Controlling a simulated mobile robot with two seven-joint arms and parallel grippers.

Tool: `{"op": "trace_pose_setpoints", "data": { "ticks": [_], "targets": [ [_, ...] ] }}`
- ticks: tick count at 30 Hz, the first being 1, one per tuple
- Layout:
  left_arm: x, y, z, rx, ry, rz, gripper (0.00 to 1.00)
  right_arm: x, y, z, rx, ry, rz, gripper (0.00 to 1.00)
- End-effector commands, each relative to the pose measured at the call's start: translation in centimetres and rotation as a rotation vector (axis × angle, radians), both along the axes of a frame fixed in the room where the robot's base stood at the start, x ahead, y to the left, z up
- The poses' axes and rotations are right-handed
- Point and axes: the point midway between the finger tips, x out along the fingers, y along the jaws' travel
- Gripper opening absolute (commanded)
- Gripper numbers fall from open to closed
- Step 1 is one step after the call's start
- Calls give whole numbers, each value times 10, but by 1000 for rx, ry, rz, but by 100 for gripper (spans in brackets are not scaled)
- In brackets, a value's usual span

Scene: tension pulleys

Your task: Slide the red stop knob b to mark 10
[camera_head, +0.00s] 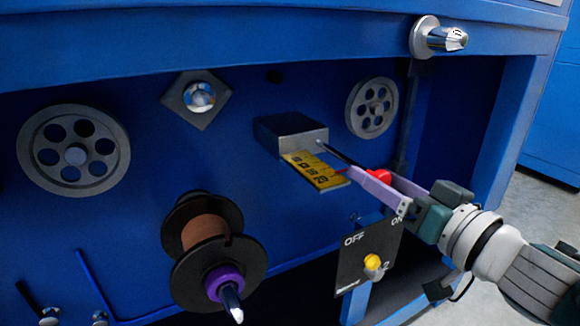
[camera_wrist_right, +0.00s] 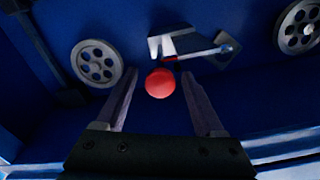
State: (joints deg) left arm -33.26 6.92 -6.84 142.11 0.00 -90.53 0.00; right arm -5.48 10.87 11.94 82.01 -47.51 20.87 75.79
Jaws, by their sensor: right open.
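The red stop knob (camera_head: 379,176) is a round red ball beside a yellow scale with black markings (camera_head: 312,170), which juts out under a grey block (camera_head: 292,133). The numbers are too small to read surely. A thin red piece lies at the scale's outer end, near the knob. My right gripper (camera_head: 368,180) is at the knob, its near finger partly covering the knob and rod. In the right wrist view the knob (camera_wrist_right: 160,83) sits between the two open, spread fingers (camera_wrist_right: 159,78), with gaps on both sides. My left gripper is not in view.
A silver knob (camera_head: 438,37) projects above my right arm. Grey floor shows at right.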

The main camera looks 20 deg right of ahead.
Motion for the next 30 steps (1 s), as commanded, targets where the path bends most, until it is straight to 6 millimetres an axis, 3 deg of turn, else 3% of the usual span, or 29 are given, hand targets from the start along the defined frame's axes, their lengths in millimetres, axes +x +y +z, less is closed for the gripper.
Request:
{"op": "trace_pose_setpoints", "data": {
  "ticks": [2,19,30],
  "targets": [
    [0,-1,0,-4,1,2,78,0,0,0,0,0,0,65],
    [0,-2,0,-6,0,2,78,0,0,0,0,0,0,1],
    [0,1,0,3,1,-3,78,-1,0,0,0,0,0,0]
  ]
}}
